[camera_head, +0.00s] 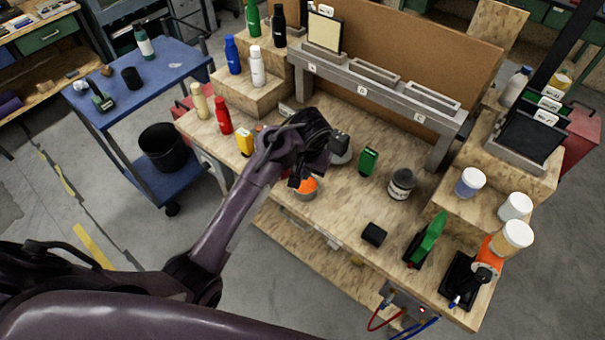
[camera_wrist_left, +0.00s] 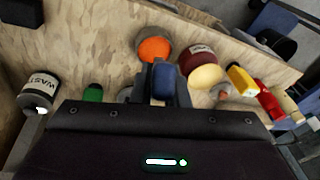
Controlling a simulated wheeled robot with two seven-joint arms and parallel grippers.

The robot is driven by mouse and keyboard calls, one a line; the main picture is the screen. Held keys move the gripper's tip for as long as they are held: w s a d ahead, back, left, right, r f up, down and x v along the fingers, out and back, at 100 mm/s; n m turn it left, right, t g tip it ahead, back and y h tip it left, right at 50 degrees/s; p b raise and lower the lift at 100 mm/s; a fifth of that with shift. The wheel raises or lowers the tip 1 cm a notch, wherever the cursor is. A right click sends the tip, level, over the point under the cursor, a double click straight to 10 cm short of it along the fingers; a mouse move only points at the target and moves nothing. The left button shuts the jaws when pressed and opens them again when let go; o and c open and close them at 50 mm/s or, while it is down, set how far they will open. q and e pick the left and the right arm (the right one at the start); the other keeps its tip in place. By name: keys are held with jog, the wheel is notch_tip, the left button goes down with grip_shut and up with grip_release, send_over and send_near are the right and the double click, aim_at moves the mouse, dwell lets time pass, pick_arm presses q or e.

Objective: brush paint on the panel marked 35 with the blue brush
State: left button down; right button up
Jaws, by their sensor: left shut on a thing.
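My left gripper (camera_head: 308,172) is over the middle of the wooden bench. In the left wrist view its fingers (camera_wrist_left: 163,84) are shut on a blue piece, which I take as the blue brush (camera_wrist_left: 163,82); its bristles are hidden. An orange-filled cup (camera_head: 305,188) is just below the gripper, and it also shows in the left wrist view (camera_wrist_left: 154,49). A cream panel (camera_head: 325,31) stands upright in the left place of the grey rack (camera_head: 363,85). Dark panels (camera_head: 532,135) stand in a holder at the right. I cannot read 35 on any panel. My right gripper is out of view.
Red (camera_head: 223,117) and yellow (camera_head: 245,143) bottles stand left of my gripper. A green block (camera_head: 368,161) and a waste jar (camera_head: 401,184) are to its right. White-lidded jars (camera_head: 470,182) stand on the right riser. A brown board (camera_head: 410,55) closes the back.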

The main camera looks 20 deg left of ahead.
pick_arm(q)
jog(key=shift+w+a+v, duration=0.1)
jog(key=shift+w+v, duration=0.05)
jog(key=shift+v, duration=0.75)
jog(key=shift+w+a+v, duration=0.15)
jog(key=shift+v, duration=0.75)
jog(key=x, duration=0.4)
jog(key=s+d+x, duration=0.1)
jog(key=x, duration=0.1)
jog(key=shift+a+f, duration=0.1)
jog(key=shift+f, duration=0.45)
jog(key=shift+r, duration=0.15)
